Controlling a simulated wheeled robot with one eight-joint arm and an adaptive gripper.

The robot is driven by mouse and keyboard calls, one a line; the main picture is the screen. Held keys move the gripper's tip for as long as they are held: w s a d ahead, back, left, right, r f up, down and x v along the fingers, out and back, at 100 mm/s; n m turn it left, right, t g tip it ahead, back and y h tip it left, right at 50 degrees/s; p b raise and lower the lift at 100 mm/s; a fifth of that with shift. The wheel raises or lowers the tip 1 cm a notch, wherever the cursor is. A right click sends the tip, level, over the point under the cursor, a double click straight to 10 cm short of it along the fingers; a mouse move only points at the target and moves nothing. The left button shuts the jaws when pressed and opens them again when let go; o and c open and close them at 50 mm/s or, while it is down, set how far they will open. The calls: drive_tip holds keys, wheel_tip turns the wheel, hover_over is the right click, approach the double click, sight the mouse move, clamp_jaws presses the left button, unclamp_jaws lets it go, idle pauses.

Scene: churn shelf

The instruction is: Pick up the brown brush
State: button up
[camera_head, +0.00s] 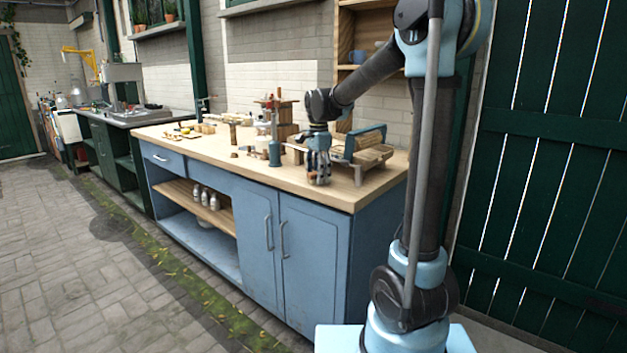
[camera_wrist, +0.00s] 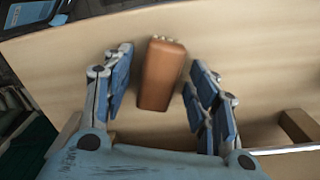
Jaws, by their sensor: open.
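The brown brush (camera_wrist: 162,78) is a blocky reddish-brown piece with pale bristle tufts at its far end. In the wrist view it lies on the pale wooden worktop (camera_wrist: 80,75), between my gripper's two blue fingers. My gripper (camera_wrist: 163,62) is open, with a visible gap on each side of the brush. In the head view my gripper (camera_head: 319,168) points down low over the right part of the worktop. The brush cannot be told apart from the fingers there.
The worktop tops a blue cabinet (camera_head: 312,262). A wooden rack with a blue frame (camera_head: 368,145) stands close right of my gripper. A teal bottle (camera_head: 274,150) stands left of it, with several small wooden items beyond. The worktop's front edge is near.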

drive_tip(key=c, duration=1.3)
drive_tip(key=shift+o, duration=0.2)
